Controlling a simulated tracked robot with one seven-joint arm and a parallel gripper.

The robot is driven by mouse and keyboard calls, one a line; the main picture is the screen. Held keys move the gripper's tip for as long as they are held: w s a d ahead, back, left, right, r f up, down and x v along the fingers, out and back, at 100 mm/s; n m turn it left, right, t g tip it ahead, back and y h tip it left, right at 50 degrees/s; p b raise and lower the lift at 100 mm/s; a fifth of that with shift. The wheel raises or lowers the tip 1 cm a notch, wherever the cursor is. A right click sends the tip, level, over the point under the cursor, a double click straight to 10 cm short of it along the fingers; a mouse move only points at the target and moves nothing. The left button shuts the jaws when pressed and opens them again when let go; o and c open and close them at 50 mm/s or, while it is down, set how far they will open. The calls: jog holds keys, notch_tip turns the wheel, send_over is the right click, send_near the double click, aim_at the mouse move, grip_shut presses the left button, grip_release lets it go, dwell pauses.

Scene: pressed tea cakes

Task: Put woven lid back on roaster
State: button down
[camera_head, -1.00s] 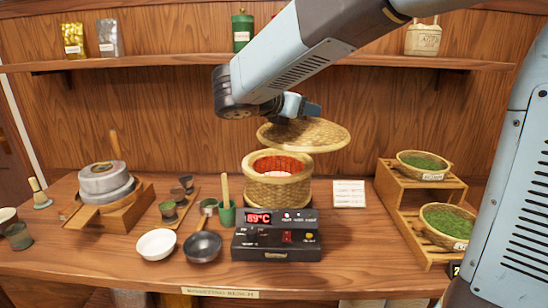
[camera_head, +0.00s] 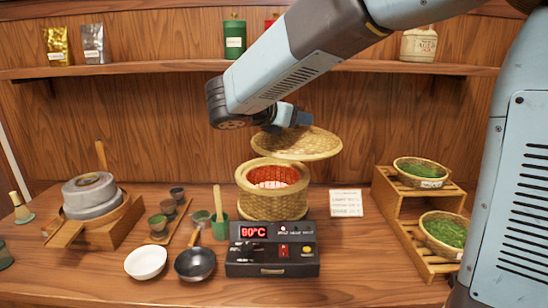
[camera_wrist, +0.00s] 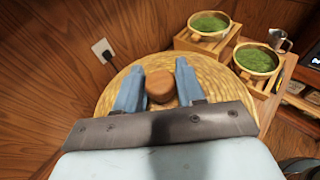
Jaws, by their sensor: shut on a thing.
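The round woven lid (camera_head: 297,144) is held in the air over the roaster, tilted, its right side lower in the head view. My gripper (camera_head: 285,118) is shut on the lid's wooden knob; the wrist view shows the brown knob (camera_wrist: 160,86) between the two fingers, with the lid (camera_wrist: 112,92) spread beneath. The woven roaster (camera_head: 270,200) stands open below, with a red glow inside its rim.
A wooden rack (camera_head: 408,215) with baskets of green leaves (camera_head: 421,171) is at right. A white bowl (camera_head: 146,262), black pan (camera_head: 195,263) and stone mill (camera_head: 90,195) are at left. A shelf runs above.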

jog(key=w+a+f, duration=0.2)
jog(key=w, duration=0.1)
jog(key=w+a, duration=0.1)
jog(key=w, duration=0.1)
jog(key=shift+w+f, duration=0.2)
jog(key=shift+f, duration=0.2)
jog(key=shift+w+a+f, duration=0.45)
jog(key=shift+w+f, duration=0.35)
jog(key=shift+f, duration=0.75)
jog(key=shift+w+a+f, duration=0.4)
jog(key=shift+w+f, duration=0.4)
jog(key=shift+f, duration=0.7)
jog(key=shift+w+a+f, duration=0.45)
jog(key=shift+w+f, duration=0.35)
jog(key=shift+f, duration=0.75)
jog(key=shift+f, duration=0.55)
jog(key=c, duration=0.7)
grip_release()
jog(key=shift+r, duration=0.1)
